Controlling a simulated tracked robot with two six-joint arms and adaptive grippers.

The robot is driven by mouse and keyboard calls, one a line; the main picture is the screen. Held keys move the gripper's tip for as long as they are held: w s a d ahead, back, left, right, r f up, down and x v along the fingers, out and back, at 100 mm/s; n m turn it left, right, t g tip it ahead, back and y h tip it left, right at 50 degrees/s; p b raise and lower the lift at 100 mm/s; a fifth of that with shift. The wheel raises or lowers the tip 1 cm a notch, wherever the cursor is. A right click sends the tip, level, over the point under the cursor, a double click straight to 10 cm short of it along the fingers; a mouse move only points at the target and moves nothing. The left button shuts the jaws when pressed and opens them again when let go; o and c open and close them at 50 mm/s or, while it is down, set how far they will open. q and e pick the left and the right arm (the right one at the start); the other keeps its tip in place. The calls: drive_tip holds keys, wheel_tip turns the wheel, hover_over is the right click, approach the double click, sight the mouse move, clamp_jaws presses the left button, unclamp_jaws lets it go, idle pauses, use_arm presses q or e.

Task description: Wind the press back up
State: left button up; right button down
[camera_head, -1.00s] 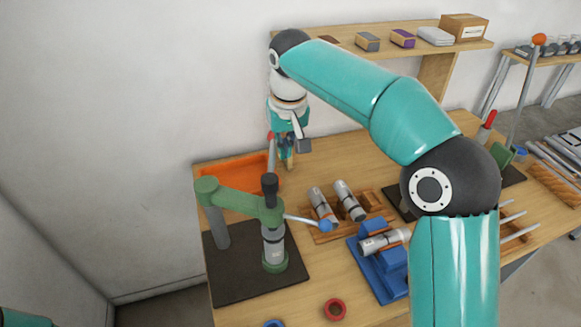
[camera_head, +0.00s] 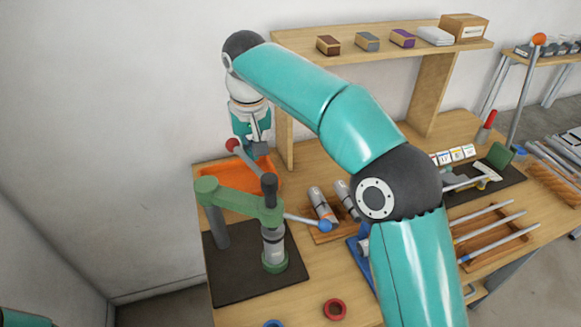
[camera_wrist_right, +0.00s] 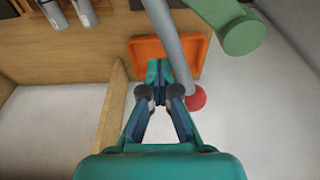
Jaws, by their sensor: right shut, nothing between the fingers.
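The green press (camera_head: 240,202) stands on a dark mat. It has a black cap on its spindle and two grey bars. One bar runs up and left to a red ball (camera_head: 233,145); the other runs right to a blue ball (camera_head: 325,226). My right gripper (camera_head: 250,152) is beside the red-ball bar, over the back of the bench, its fingertips partly hidden. In the right wrist view my gripper (camera_wrist_right: 157,70) is shut and empty, with the bar and red ball (camera_wrist_right: 197,99) just right of its fingers. I cannot tell if they touch. My left gripper is out of view.
An orange tray (camera_head: 265,178) lies behind the press. Grey cylinders (camera_head: 321,203) sit in a wooden rack to its right. A red ring (camera_head: 335,309) lies at the front. A wooden shelf (camera_head: 345,55) stands at the back.

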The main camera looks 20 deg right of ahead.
drive_tip(key=shift+a, duration=0.7)
drive_tip(key=a, duration=0.1)
drive_tip(key=s+a, duration=0.1)
drive_tip(key=a, duration=0.2)
drive_tip(key=shift+s, duration=0.35)
drive_tip(key=shift+d, duration=0.1)
